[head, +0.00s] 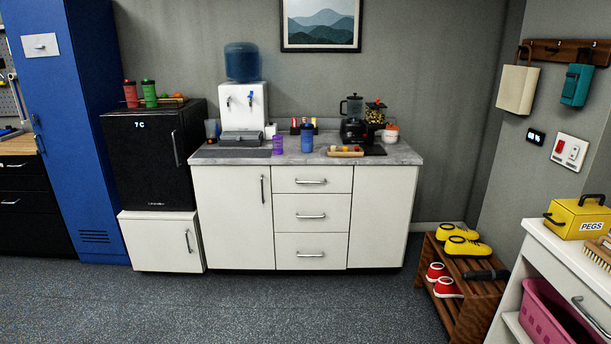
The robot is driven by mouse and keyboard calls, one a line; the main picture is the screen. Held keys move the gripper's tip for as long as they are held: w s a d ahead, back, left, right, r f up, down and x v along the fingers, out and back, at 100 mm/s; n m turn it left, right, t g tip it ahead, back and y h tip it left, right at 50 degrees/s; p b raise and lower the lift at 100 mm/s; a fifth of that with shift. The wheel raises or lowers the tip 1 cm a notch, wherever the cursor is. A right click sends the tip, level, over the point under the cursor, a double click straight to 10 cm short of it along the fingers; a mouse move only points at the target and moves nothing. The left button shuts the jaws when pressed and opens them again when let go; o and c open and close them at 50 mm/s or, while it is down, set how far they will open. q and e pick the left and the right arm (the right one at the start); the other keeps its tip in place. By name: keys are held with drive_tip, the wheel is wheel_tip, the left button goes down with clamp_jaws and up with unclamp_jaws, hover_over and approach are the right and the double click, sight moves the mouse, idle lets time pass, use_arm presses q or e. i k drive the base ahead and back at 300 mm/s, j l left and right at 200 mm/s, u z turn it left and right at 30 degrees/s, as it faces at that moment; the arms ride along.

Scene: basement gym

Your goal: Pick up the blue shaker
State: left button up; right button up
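The blue shaker (307,138) stands upright on the grey countertop (402,154) of the white cabinet across the room. A shorter purple cup (278,145) stands to its left, a small gap apart. Red and green shakers (149,94) stand on the black fridge (150,160) at the left. Neither of my grippers shows in the head view.
A water dispenser (243,105) and a blender (354,114) stand at the back of the counter. A shoe rack (466,312) and a white cabinet with a yellow PEGS box (580,218) are at the right. The floor (290,308) before the counter is clear.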

sight(307, 136)
drive_tip(key=i+z, duration=0.1)
drive_tip(key=i, duration=0.65)
drive_tip(key=i+j+z, duration=0.1)
drive_tip(key=i, duration=0.6)
drive_tip(key=i+j+z, duration=0.1)
drive_tip(key=i, duration=0.65)
